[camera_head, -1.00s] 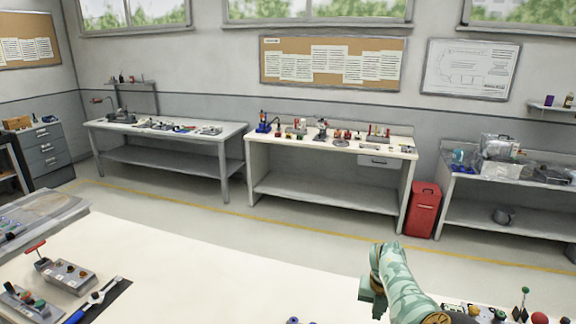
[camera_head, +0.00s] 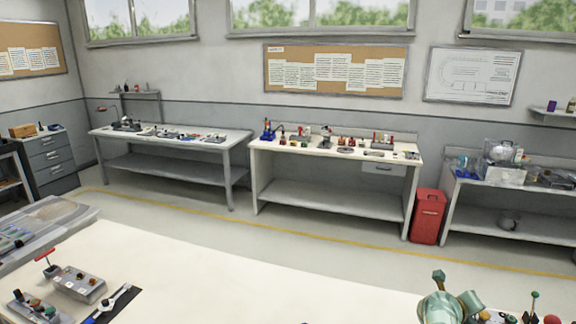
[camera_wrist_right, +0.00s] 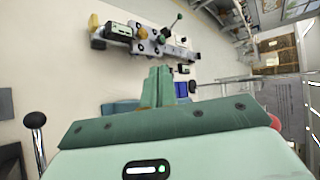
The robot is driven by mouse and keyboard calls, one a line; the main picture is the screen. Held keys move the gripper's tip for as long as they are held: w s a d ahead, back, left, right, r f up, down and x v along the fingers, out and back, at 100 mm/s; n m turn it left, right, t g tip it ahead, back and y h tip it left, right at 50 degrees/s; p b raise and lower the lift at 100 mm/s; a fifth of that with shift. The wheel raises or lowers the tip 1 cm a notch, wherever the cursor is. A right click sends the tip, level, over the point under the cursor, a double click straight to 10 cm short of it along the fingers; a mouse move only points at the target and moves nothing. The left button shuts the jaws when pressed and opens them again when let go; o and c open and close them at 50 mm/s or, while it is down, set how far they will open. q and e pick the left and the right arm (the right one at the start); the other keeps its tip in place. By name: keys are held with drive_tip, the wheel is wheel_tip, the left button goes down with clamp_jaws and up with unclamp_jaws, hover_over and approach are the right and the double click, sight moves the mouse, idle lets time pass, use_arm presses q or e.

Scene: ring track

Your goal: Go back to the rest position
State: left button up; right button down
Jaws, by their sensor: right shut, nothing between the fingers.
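My right gripper (camera_wrist_right: 158,78) is shut in the right wrist view, its two green fingers pressed together with nothing between them. Beyond its fingertips, a grey control box (camera_wrist_right: 150,38) with knobs and a lever lies on the pale table top. In the head view, part of my green right arm shows at the lower right edge, close to the table's devices; the fingers cannot be made out there. My left gripper is not in view.
The white table (camera_head: 220,275) in front is largely bare in the middle. At its left are a grey box with buttons (camera_head: 78,284) and a wrench-like tool (camera_head: 112,303). Workbenches (camera_head: 335,155) and a red bin (camera_head: 428,215) stand beyond, across open floor.

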wheel_tip(320, 180, up, 8)
drive_tip(key=n+t, duration=0.9)
drive_tip(key=n, duration=0.3)
drive_tip(key=s+a+f+n+y, duration=0.1)
drive_tip(key=s+a+n+y, duration=0.35)
drive_tip(key=a+n, duration=0.45)
drive_tip(key=s+a+f+n+y, duration=0.2)
drive_tip(key=s+a+n+y, duration=0.35)
drive_tip(key=n, duration=0.65)
drive_tip(key=s+a+f+n+g+h, duration=0.15)
drive_tip(key=s+n+g, duration=0.3)
drive_tip(key=s, duration=0.65)
drive_tip(key=s+a+n+g+h, duration=0.1)
drive_tip(key=s+n+g+h, duration=0.3)
drive_tip(key=s, duration=0.7)
drive_tip(key=s+a+f+g+y+b, duration=0.15)
drive_tip(key=f+b, duration=0.25)
drive_tip(key=f, duration=1.2)
drive_tip(key=s+a+f+y+b, duration=0.1)
drive_tip(key=a+f+y+b, duration=0.2)
drive_tip(key=f, duration=1.3)
drive_tip(key=s+f+m+g+y+b, duration=0.1)
drive_tip(key=s+f+m+g+b, duration=0.2)
drive_tip(key=s+f, duration=1.8)
wheel_tip(320, 180, down, 3)
drive_tip(key=b, duration=0.4)
drive_tip(key=shift+r+y, duration=0.2)
drive_tip(key=shift+y, duration=0.1)
